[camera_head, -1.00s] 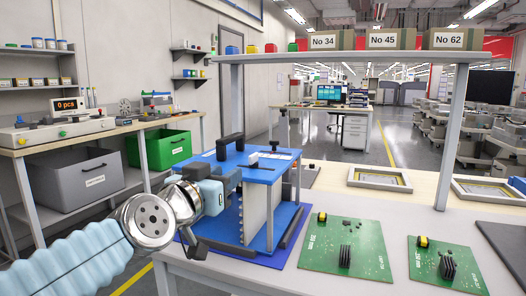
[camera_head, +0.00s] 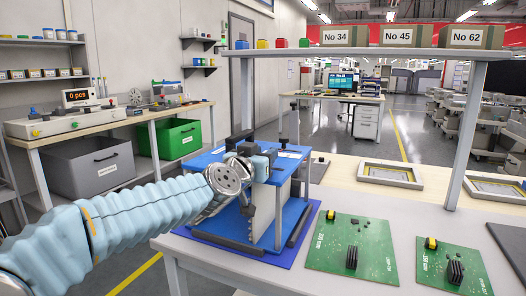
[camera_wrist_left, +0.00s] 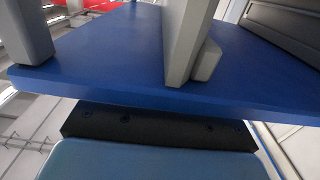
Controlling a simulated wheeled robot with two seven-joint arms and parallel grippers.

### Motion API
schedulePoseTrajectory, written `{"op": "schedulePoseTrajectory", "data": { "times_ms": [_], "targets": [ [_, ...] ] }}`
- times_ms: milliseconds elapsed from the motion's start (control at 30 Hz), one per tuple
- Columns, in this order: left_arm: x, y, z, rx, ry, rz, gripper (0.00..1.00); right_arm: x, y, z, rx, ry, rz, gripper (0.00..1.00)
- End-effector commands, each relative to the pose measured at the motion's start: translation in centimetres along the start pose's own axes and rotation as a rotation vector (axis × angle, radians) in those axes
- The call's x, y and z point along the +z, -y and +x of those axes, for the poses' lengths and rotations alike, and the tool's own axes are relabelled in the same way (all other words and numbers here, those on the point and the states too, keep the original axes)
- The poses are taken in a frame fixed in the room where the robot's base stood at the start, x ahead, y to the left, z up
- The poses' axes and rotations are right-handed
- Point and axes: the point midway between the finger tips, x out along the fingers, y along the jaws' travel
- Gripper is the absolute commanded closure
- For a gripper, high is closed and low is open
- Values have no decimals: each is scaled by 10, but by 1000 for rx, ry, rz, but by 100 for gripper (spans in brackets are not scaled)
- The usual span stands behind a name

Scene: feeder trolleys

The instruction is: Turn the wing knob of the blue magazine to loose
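The blue magazine (camera_head: 262,226) stands upright on the grey bench, with a blue top plate, blue base and pale side wall. A small black part (camera_head: 284,142) rises from the rear of its top plate; it may be the wing knob, but it is too small to tell its setting. My left gripper (camera_head: 262,158) is at the top plate's left front edge and covers part of it. In the left wrist view, its two grey fingers (camera_wrist_left: 112,35) are wide apart over the blue plate (camera_wrist_left: 110,75), nothing visible between them. My right gripper is out of view.
Two green circuit boards (camera_head: 352,250) (camera_head: 450,266) lie right of the magazine. A shelf (camera_head: 370,53) on posts spans above the bench, carrying boxes. Framed trays (camera_head: 390,175) lie behind. A side bench with grey (camera_head: 92,168) and green (camera_head: 170,139) bins stands at left.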

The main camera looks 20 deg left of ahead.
Motion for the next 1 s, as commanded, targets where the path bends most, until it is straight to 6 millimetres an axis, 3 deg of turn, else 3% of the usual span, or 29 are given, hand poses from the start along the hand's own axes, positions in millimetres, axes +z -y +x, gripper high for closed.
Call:
{"op": "schedulePoseTrajectory", "data": {
  "times_ms": [233,500,1000],
  "targets": [
    [0,0,1,0,-1,0,65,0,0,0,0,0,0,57],
    [0,0,1,0,-1,0,100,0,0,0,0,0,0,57],
    [0,-1,1,-58,0,-1,100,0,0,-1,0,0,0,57]
  ]
}}
